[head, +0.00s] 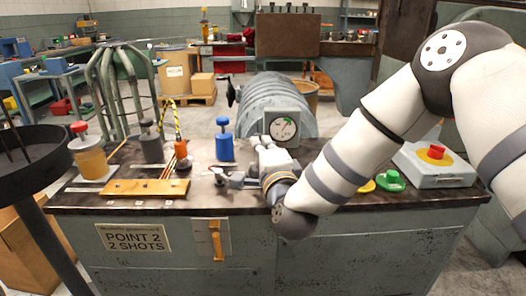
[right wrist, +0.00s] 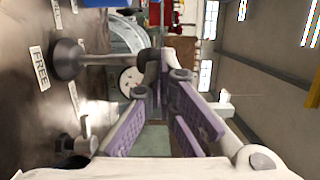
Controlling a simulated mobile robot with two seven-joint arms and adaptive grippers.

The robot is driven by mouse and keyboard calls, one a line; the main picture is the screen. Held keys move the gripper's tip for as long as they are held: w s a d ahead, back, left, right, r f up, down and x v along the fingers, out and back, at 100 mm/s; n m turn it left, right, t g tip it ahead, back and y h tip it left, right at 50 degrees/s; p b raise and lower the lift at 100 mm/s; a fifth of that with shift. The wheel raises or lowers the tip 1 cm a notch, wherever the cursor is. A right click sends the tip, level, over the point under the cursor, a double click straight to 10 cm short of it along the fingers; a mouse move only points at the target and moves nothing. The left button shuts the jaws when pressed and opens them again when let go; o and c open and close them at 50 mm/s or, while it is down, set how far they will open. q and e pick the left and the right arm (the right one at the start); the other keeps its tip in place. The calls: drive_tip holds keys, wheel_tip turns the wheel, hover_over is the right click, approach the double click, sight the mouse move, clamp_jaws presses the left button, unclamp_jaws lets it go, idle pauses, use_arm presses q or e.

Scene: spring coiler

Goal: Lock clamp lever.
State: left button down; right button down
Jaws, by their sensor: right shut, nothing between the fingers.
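A grey metal fitting (head: 236,180), which appears to be the clamp lever, is just left of the gripper. In the right wrist view a dark flared base or knob with a rod (right wrist: 68,60) stands near a label reading FREE (right wrist: 40,68). The rod's end overlaps the gripper, and I cannot tell whether they touch. My left gripper is out of view.
The dial gauge (head: 284,128) fronts a ribbed grey drum (head: 275,95). A blue pump bottle (head: 224,142) and an orange-brown block (head: 145,189) are on the left of the bench. A red emergency button on a box (head: 436,153) and a green button (head: 391,180) are on the right.

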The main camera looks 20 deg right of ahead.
drive_tip(key=w+d+r, duration=0.1)
drive_tip(key=w+d, duration=0.1)
drive_tip(key=w, duration=0.4)
drive_tip(key=shift+w+r, duration=0.35)
drive_tip(key=shift+w, duration=0.05)
idle(0.5)
